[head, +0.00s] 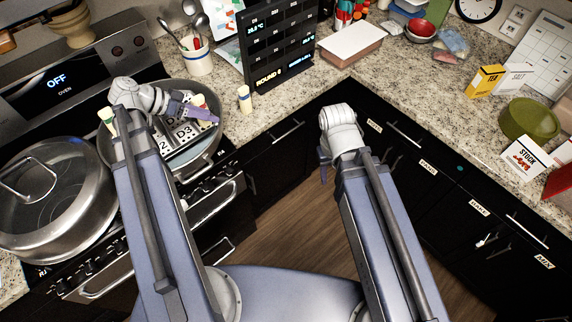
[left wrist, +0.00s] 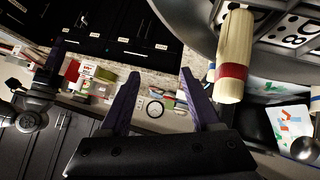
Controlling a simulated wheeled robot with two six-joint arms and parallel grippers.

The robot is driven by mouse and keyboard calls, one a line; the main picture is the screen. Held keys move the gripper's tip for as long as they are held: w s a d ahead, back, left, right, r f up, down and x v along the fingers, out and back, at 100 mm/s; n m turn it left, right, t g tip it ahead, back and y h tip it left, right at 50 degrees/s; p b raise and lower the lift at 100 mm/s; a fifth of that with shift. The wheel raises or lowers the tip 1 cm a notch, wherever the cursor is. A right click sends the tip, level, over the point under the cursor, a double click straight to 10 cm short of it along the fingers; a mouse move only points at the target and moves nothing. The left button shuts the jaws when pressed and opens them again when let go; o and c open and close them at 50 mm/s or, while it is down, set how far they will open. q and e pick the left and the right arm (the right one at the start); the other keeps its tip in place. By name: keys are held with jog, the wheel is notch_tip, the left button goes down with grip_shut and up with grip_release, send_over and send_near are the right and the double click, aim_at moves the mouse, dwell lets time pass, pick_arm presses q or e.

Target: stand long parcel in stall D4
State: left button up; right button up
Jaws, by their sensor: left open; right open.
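The large open pot (head: 214,148) on the stove holds white label tiles; D3 (head: 183,133) is readable, but I cannot make out D4. A cream roll with a red band (head: 199,101) stands at the pot's far right side; it shows close up in the left wrist view (left wrist: 236,50). A cream roll with green (head: 108,118) is at the pot's left. Another cream roll (head: 245,97) stands on the counter. I cannot tell which is the long parcel. My left gripper (head: 205,114) is open and empty over the pot, beside the red-banded roll. My right gripper (head: 325,168) is open and empty above the floor.
A lidded steel pot (head: 50,195) stands left of the open pot. A utensil crock (head: 197,60) and a black display board (head: 280,45) stand behind. Cartons (head: 525,158) and a green bowl (head: 528,118) line the right counter. Counter right of the counter roll is partly clear.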

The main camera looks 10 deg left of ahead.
pick_arm(q)
jog(key=s+d+f+n+g+y, duration=0.1)
jog(key=s+d+f+y, duration=0.1)
jog(key=d, duration=0.6)
jog(key=s+d+f+n+g+y, duration=0.1)
jog(key=s+d+y, duration=0.3)
jog(key=d, duration=0.5)
jog(key=s+d+f+n+g+y, duration=0.1)
jog(key=s+d+f+g+y, duration=0.2)
jog(key=d, duration=0.6)
jog(key=shift+s+f+y, duration=0.4)
jog(key=shift+s+f, duration=0.2)
jog(key=shift+s, duration=0.1)
